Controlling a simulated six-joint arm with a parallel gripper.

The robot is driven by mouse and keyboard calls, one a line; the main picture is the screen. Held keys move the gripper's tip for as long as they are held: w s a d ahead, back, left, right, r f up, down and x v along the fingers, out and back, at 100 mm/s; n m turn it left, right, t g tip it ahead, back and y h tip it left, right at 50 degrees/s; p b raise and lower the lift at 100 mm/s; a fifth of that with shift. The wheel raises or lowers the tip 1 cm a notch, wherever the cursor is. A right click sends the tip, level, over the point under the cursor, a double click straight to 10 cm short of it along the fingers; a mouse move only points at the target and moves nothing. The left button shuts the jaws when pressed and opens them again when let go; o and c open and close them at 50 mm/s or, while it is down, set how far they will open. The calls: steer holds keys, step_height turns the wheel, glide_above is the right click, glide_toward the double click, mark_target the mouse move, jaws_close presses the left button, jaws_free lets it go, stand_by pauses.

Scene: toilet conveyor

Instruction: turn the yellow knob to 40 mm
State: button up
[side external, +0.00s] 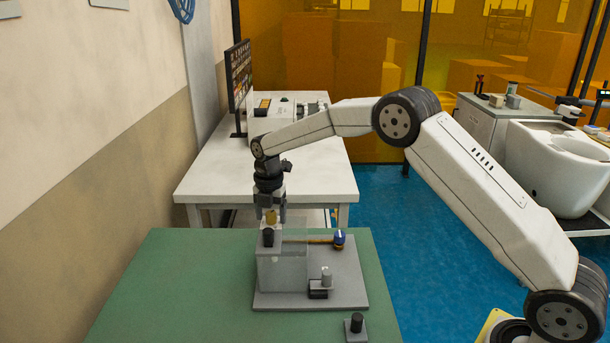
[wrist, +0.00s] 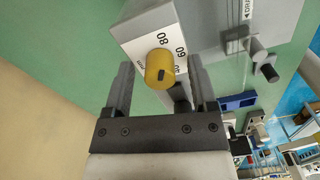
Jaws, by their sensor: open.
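The yellow knob (wrist: 159,66) shows in the wrist view in front of a white dial face (wrist: 150,36) printed with 80, 60 and "mm". A short dark mark is on the knob's near end. In the side view the knob (side external: 270,216) is just under my gripper (side external: 270,206), above the grey block (side external: 283,268). My gripper is open, pointing down, with one finger on each side of the knob. A gap shows between the knob and each finger in the wrist view. Much of the scale is hidden or out of view.
The block stands on a grey base plate (side external: 345,285) on a green table (side external: 160,290). A blue-ended part (side external: 339,238) sticks out right of the block, and a small post (side external: 326,276) stands in front.

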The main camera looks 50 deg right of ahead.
jaws_close()
steer(key=shift+m, duration=0.4)
steer(key=m, duration=1.7)
steer(key=shift+m, duration=0.4)
steer(key=m, duration=0.5)
